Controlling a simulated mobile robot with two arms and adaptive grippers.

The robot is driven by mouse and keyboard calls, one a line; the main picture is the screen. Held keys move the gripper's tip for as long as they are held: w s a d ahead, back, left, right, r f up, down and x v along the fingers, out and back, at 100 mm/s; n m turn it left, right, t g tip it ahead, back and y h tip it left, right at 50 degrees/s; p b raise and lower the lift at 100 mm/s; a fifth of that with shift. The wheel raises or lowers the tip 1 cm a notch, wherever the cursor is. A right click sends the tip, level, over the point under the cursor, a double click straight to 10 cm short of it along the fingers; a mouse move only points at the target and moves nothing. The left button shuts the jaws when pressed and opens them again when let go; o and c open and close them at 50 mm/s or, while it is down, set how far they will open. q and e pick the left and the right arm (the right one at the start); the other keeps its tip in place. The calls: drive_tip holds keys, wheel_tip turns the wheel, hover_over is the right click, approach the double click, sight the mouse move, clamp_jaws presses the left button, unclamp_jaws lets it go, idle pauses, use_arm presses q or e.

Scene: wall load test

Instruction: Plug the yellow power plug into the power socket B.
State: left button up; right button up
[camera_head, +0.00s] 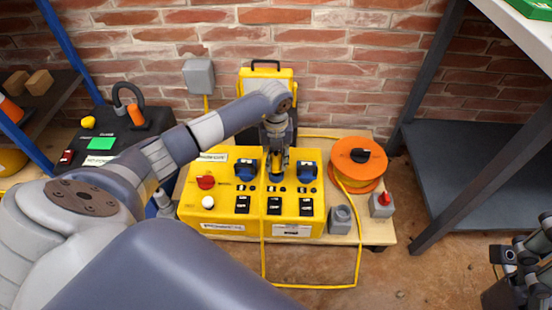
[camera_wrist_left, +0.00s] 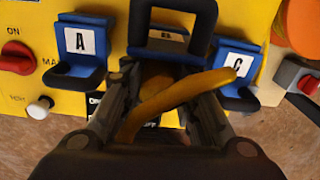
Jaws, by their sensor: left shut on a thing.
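The yellow power box (camera_head: 230,178) stands on a low wooden bench and carries a row of blue-lidded sockets. My left gripper (camera_head: 277,168) is over the middle one and shut on the yellow power plug (camera_wrist_left: 160,76). Its yellow cable (camera_wrist_left: 190,94) runs across the fingers to the right in the wrist view. Socket B (camera_wrist_left: 206,22) has its blue lid raised, directly ahead of the plug. The fingers hide the plug's front, so I cannot tell whether it is inside the socket. My right gripper (camera_head: 530,265) is at the right edge, its jaws unclear.
Socket A (camera_wrist_left: 80,45) and socket C (camera_wrist_left: 238,68) flank socket B closely. A red knob (camera_head: 206,182) and white button are on the left. An orange cable reel (camera_head: 358,164) and grey red-topped box (camera_head: 382,204) stand right. Yellow cable (camera_head: 357,255) hangs before the bench.

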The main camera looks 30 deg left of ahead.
use_arm(q)
drive_tip(key=shift+f, duration=0.2)
drive_tip(key=shift+f, duration=0.3)
idle(0.4)
drive_tip(key=o, duration=1.2)
drive_tip(key=o, duration=0.5)
drive_tip(key=shift+c, duration=0.2)
drive_tip(key=shift+r, duration=0.1)
